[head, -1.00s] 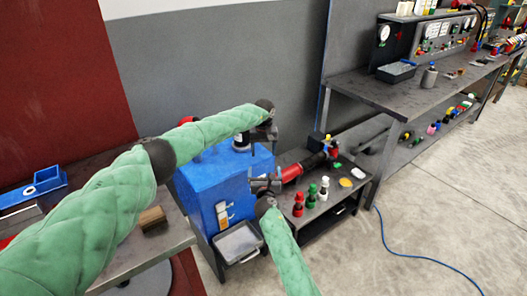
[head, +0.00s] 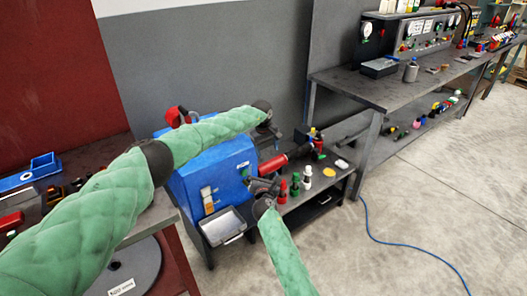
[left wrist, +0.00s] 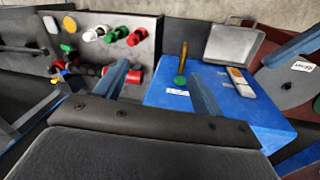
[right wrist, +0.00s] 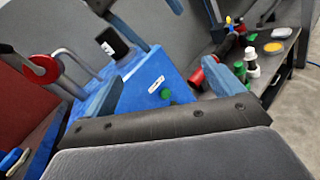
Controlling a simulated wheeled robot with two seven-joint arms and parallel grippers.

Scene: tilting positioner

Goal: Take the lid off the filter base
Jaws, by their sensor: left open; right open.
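A red cylinder (head: 273,165) lies roughly horizontal beside the blue positioner (head: 180,190). It looks like the filter, but I cannot tell lid from base. It shows partly in the right wrist view (right wrist: 197,77), behind a finger. My left gripper (head: 274,131) is above it, open and empty. In the left wrist view its spread fingers (left wrist: 158,72) straddle bench and blue housing. My right gripper (head: 259,187) is low, in front of the housing near the cylinder's near end. Its fingers (right wrist: 166,75) are open with nothing between them, facing the housing's green button (right wrist: 166,95).
Red, green and white bottles (head: 295,184), a yellow disc (head: 329,172) and a white piece (head: 341,164) stand on the low bench. A grey tray (head: 222,226) is on the housing's front. A long workbench (head: 385,88) is behind right. Floor at right is clear except a blue hose (head: 400,243).

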